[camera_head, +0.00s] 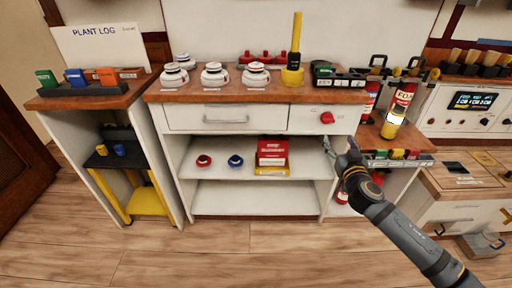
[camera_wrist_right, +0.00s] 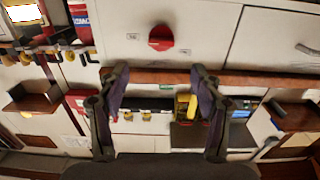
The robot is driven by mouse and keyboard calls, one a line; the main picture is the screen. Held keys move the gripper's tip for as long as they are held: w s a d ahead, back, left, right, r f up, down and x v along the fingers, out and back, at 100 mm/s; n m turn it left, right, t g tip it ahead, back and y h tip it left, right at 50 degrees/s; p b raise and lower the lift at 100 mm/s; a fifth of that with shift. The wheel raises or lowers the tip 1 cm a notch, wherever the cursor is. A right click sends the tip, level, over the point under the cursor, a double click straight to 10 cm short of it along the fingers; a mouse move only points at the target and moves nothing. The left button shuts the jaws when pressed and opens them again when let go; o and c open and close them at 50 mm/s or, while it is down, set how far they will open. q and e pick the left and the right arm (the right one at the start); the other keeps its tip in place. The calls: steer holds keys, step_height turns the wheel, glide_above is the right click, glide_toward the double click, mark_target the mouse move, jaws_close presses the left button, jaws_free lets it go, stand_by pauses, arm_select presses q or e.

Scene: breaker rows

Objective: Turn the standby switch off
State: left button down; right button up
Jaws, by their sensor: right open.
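A red rotary switch (camera_head: 327,117), which I take to be the standby switch, sits on the white panel right of the drawer, with small labels beside it. In the right wrist view the red knob (camera_wrist_right: 160,38) shows whole, with a small label on either side, too small to read. Its pointing direction is hard to tell. My right gripper (camera_head: 338,150) is below and slightly right of the switch in the head view. In the right wrist view its two fingers (camera_wrist_right: 160,76) are spread, with nothing between them, apart from the knob. My left gripper is out of view.
The drawer (camera_head: 226,119) is shut, left of the switch. The wooden top (camera_head: 200,96) overhangs the panel and carries several round white devices and a yellow post (camera_head: 295,50). Fire extinguishers (camera_head: 398,105) stand to the right. Lower shelves hold red and blue items.

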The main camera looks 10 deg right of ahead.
mark_target(329, 121)
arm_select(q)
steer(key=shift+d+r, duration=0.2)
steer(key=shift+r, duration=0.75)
arm_select(e)
steer(key=x, duration=1)
steer(key=shift+w+a+r, duration=0.1)
steer(key=shift+w+r, duration=0.05)
steer(key=shift+w, duration=0.15)
steer(key=c, duration=1.1)
